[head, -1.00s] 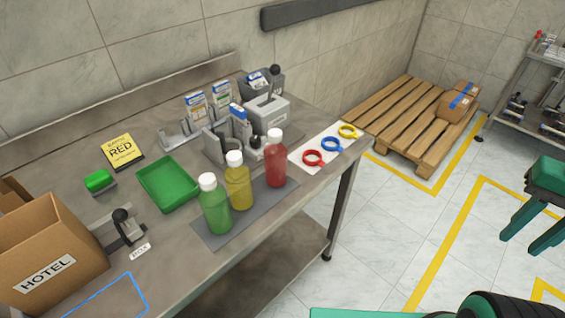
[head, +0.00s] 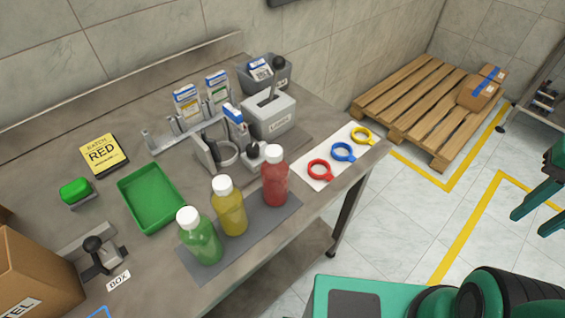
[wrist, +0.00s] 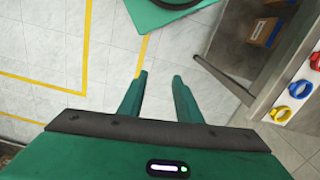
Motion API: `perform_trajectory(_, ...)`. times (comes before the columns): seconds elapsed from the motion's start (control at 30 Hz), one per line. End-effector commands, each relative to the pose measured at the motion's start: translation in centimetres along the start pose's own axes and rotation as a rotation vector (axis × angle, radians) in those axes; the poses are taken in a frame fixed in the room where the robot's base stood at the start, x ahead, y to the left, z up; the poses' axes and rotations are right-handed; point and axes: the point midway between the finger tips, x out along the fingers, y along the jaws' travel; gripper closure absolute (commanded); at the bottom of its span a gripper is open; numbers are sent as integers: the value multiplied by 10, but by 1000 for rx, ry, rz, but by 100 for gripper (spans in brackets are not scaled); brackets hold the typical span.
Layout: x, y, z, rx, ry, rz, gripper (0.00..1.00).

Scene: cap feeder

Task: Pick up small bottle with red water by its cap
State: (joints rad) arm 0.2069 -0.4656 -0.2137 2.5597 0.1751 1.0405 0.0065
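The small bottle with red water (head: 275,180) stands upright on a grey mat (head: 203,272) on the table, with a white cap (head: 273,153). It is the rightmost of three bottles. The yellow bottle (head: 230,210) and the green bottle (head: 202,240) stand to its left, both white-capped. In the wrist view my gripper (wrist: 158,80) is open, its two green fingers apart with only floor tiles between them. It is away from the bottles, which do not show in that view.
A white sheet with red (head: 320,169), blue (head: 343,152) and yellow (head: 362,136) rings lies right of the bottles. A green tray (head: 152,199), a label machine (head: 268,116) and a cardboard box (head: 35,275) are on the table. A wooden pallet (head: 413,101) stands beyond on the floor.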

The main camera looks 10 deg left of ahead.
Motion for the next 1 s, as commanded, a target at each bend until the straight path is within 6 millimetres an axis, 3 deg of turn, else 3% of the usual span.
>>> perform_trajectory(0.27,0,0,0,0,0,0,69)
perform_trajectory(0.43,-7,1,8,-40,14,-7,33)
perform_trajectory(0.53,-13,-16,-2,-142,14,-3,33)
perform_trajectory(0.67,-25,-55,-17,-378,16,5,33)
perform_trajectory(0.8,-39,-112,-26,-683,19,13,33)
perform_trajectory(1.0,-56,-201,-16,-1122,20,22,33)
